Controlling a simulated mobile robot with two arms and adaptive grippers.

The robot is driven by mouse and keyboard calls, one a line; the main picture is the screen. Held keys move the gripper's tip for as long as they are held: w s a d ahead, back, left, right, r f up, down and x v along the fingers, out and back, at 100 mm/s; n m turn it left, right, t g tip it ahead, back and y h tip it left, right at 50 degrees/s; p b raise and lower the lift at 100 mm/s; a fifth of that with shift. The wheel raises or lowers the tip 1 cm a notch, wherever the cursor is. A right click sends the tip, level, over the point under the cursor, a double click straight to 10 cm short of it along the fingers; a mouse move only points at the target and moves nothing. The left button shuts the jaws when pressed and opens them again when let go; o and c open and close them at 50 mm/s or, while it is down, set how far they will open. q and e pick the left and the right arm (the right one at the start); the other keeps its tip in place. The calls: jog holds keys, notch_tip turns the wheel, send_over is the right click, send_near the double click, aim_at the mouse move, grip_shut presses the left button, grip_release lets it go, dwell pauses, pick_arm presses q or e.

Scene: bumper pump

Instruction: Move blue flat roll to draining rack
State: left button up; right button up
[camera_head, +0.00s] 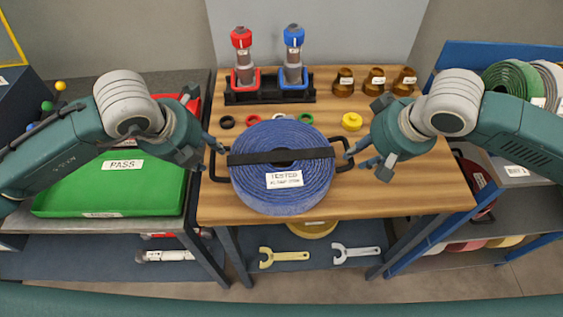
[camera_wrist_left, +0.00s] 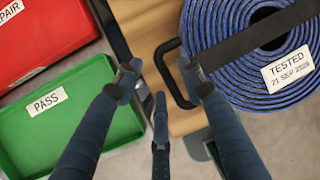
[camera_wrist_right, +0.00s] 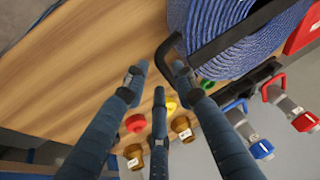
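The blue flat roll (camera_head: 262,190) is a coiled hose lying on the wooden table, with a black strap across it, a "TESTED" label and a black handle at each side. My left gripper (camera_head: 215,150) is at its left handle (camera_wrist_left: 165,72), fingers spread; the handle lies close to one fingertip. My right gripper (camera_head: 355,160) is at the right handle (camera_wrist_right: 165,52), fingers also spread near it. I cannot tell whether any finger touches a handle. A blue-framed rack (camera_head: 460,50) at the right holds green and white rolls (camera_head: 513,76); I cannot tell if it is the draining rack.
Red and blue nozzles (camera_head: 243,60) stand in a black holder behind the roll. Brass fittings (camera_head: 375,82), coloured rings and a yellow piece (camera_head: 352,121) sit nearby. A green PASS tray (camera_head: 75,200) is at the left. Wrenches (camera_head: 284,257) lie on the lower shelf.

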aim_at(211, 156)
pick_arm(q)
jog(key=x, duration=0.4)
jog(key=shift+w+f, duration=0.1)
jog(key=shift+f, duration=0.05)
pick_arm(e)
jog(key=x, duration=0.4)
jog(key=shift+w+a+f, duration=0.1)
jog(key=shift+f, duration=0.05)
pick_arm(q)
jog(key=c, duration=0.8)
pick_arm(e)
grip_shut()
pick_arm(q)
grip_shut()
